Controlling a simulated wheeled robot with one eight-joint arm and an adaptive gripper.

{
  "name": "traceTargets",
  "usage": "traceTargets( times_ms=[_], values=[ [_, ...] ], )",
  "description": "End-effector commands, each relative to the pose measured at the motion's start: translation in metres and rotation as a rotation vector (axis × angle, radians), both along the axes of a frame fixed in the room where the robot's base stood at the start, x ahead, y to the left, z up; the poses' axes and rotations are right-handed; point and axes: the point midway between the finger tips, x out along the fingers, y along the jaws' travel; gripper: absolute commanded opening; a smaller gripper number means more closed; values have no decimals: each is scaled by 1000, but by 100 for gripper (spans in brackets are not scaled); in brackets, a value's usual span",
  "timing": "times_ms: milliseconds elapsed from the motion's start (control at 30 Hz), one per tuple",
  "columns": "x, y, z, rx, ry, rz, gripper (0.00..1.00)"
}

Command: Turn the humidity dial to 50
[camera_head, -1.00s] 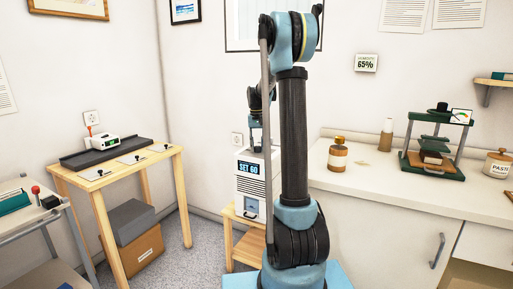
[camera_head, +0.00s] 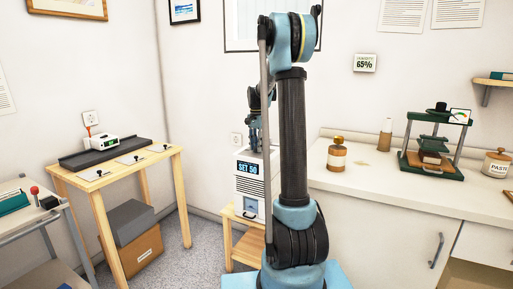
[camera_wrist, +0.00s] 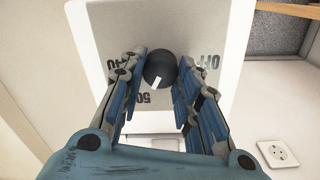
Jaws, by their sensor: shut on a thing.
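The humidity dial (camera_wrist: 161,64) is a round black knob with a white pointer mark, on the top of a white box-shaped unit (camera_head: 243,190). The wrist view shows printed marks around it, including 50 and OFF. The pointer mark faces toward the 50 print (camera_wrist: 143,97). The unit's front display (camera_head: 249,168) reads SET 50. My gripper (camera_wrist: 163,72) has its blue-grey fingers on both sides of the dial, shut on it. In the head view my gripper (camera_head: 256,137) points down at the unit's top, and the dial is hidden there.
The unit stands on a small wooden stand (camera_head: 243,237). A white counter (camera_head: 400,195) with a bottle (camera_head: 338,155) and a green press (camera_head: 437,150) is at right. A wooden table (camera_head: 120,175) stands at left.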

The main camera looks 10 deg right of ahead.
Motion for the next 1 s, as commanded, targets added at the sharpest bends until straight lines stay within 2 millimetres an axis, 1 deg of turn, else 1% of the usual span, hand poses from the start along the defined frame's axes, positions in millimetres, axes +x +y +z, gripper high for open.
traceTargets(
  times_ms=[33,267,700,733,767,800,833,1000],
  values=[
    [2,3,0,4,-4,-13,7],
    [2,3,0,6,-4,-65,7],
    [3,4,0,6,-5,-73,7],
    [3,4,0,6,-5,-73,33],
    [3,4,0,6,-5,-73,39],
    [2,4,0,6,-5,-73,48],
    [2,4,0,6,-5,-73,51],
    [1,3,0,3,-3,-74,51]
  ],
)
